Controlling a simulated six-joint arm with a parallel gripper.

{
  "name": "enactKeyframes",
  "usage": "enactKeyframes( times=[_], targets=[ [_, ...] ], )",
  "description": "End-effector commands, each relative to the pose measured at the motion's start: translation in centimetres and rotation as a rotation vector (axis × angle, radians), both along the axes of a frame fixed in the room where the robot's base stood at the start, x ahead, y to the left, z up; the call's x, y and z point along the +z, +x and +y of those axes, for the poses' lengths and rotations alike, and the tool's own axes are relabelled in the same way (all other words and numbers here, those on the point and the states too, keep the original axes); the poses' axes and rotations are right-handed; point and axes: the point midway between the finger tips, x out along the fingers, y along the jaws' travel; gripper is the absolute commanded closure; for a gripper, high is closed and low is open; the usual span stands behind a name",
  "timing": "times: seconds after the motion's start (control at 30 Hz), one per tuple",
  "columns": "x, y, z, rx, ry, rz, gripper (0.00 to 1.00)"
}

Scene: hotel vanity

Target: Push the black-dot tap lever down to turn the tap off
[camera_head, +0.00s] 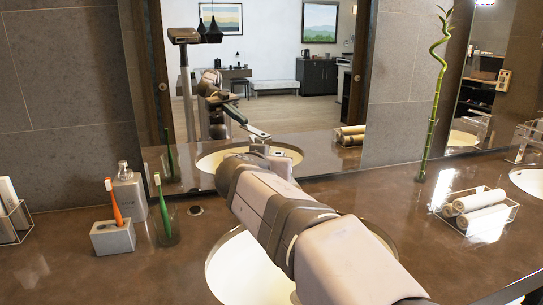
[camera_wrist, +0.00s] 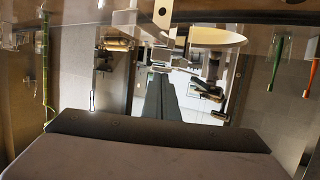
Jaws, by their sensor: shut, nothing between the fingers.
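In the head view my arm reaches over the near basin (camera_head: 235,270) toward the mirror, hiding most of the tap there and my gripper's fingers. The wrist view looks upside down. It shows my gripper (camera_wrist: 157,76) as dark fingers, shut and empty. Their tips point at the pale metal tap (camera_wrist: 131,20), close to its flat bar-shaped part. I cannot tell whether they touch.
A bottle (camera_head: 130,190), an orange toothbrush (camera_head: 114,203) in a grey holder (camera_head: 113,238) and a green toothbrush (camera_head: 161,208) stand left. A rolled-towel rack (camera_head: 478,212) and bamboo stalk (camera_head: 432,110) stand right. The mirror (camera_head: 270,75) rises behind the counter.

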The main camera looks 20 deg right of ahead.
Motion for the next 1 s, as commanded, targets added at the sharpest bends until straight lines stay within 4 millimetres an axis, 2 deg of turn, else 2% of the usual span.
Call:
enactKeyframes(
  times=[0.03,0.4,1.0],
  targets=[
    [-0.85,-0.04,0.04,0.001,-0.003,-0.009,1.0],
    [-1.73,-0.3,0.1,0.0,-0.033,-0.068,1.0],
    [-1.58,-0.44,0.12,-0.002,-0.045,-0.087,1.0]
  ],
)
